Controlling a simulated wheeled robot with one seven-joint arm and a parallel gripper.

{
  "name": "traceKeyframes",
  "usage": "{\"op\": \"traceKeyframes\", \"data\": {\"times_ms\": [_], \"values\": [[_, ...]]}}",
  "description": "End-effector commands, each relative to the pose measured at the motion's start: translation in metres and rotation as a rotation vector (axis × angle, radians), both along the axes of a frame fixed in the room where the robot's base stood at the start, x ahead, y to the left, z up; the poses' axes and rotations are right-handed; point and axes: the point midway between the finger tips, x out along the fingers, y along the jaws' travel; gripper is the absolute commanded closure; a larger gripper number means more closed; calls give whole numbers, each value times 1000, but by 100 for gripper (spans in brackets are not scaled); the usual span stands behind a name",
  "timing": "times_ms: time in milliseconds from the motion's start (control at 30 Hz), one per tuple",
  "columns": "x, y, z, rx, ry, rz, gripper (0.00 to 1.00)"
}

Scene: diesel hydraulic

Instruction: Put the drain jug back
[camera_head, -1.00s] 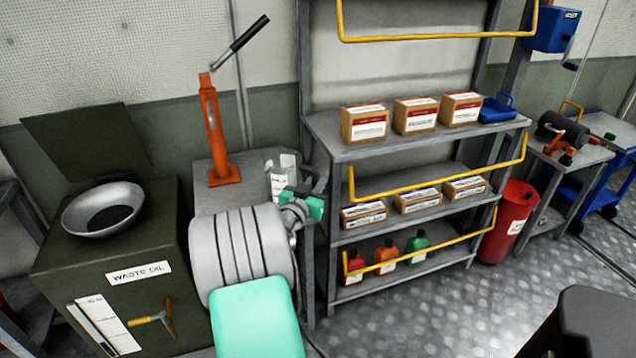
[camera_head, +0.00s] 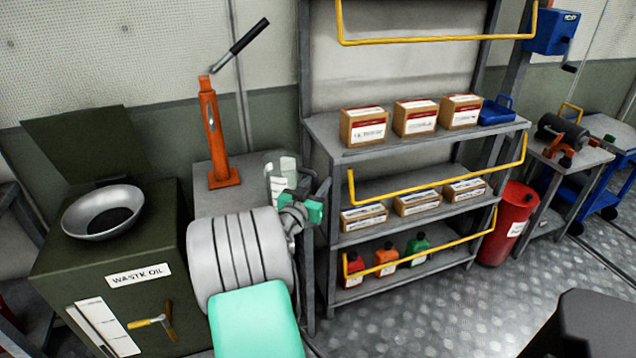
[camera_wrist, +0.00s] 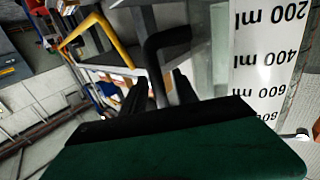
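The drain jug (camera_head: 279,178) is a clear container with a white scale label. It stands upright at the right end of the grey bench, beside the orange jack. In the wrist view its label (camera_wrist: 268,60) with ml marks fills the upper right, upside down. A black curved handle (camera_wrist: 166,45) reaches down between my two dark fingers. My gripper (camera_wrist: 160,85) looks open around this handle, with a narrow gap at the right finger. In the head view my gripper (camera_head: 318,190) is at the jug's right side, partly hidden by my wrist. The jug's lower part is hidden by my arm.
A dark green waste oil cabinet (camera_head: 110,255) with a metal funnel bowl (camera_head: 85,222) stands left. The orange jack (camera_head: 215,150) is behind my arm. A shelf rack (camera_head: 345,150) with yellow rails, boxes and bottles is close on the right. Open floor (camera_head: 430,310) lies in front.

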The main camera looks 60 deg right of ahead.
Motion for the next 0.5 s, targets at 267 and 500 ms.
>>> {"op": "traceKeyframes", "data": {"times_ms": [267,500], "values": [[1,70,-2,2,2,9,64],[-3,111,-2,2,1,4,64]]}}
